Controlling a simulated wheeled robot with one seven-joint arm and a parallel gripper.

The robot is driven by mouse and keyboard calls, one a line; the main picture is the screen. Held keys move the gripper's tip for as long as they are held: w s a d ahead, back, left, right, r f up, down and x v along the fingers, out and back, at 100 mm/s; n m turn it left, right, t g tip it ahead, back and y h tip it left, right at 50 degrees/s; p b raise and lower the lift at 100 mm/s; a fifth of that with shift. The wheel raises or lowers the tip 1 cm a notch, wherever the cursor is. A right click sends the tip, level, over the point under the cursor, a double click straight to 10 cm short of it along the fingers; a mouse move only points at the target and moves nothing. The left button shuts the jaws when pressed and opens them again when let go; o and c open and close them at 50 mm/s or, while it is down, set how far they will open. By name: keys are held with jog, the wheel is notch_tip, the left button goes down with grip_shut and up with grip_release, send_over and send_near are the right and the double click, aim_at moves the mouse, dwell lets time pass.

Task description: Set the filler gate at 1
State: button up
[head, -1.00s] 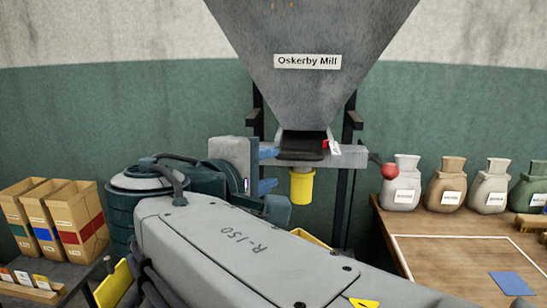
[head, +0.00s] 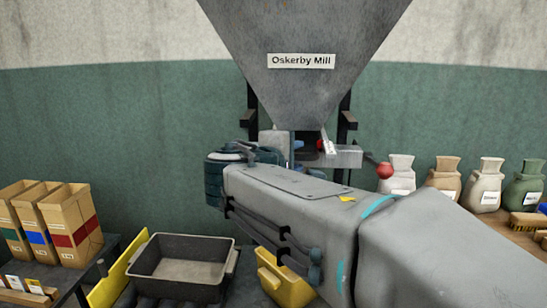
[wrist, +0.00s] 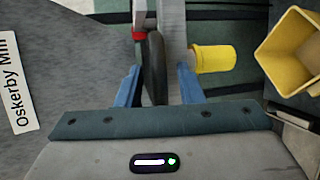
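The filler gate is under the grey hopper (head: 305,95) marked Oskerby Mill. Its dark bar (wrist: 155,68) shows in the wrist view, with a small red piece (wrist: 138,36) by it. My gripper (wrist: 160,88) is open, with its blue fingers on either side of the dark bar and gaps visible. A yellow spout (wrist: 213,58) lies beyond the right finger. In the head view my arm hides most of the gate and the spout. A white label strip (head: 327,146) shows beside the outlet, but its marks are too small to read.
A red ball knob (head: 385,171) sticks out right of the gate. A grey tray (head: 230,267) and a yellow container (head: 287,290) stand below my arm. Paper bags (head: 70,228) stand at left, and several sacks (head: 485,188) on the right-hand bench.

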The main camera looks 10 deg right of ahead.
grip_shut()
jog(key=shift+s+a+b, duration=0.25)
jog(key=shift+s+b, duration=0.3)
jog(key=shift+s, duration=0.4)
grip_release()
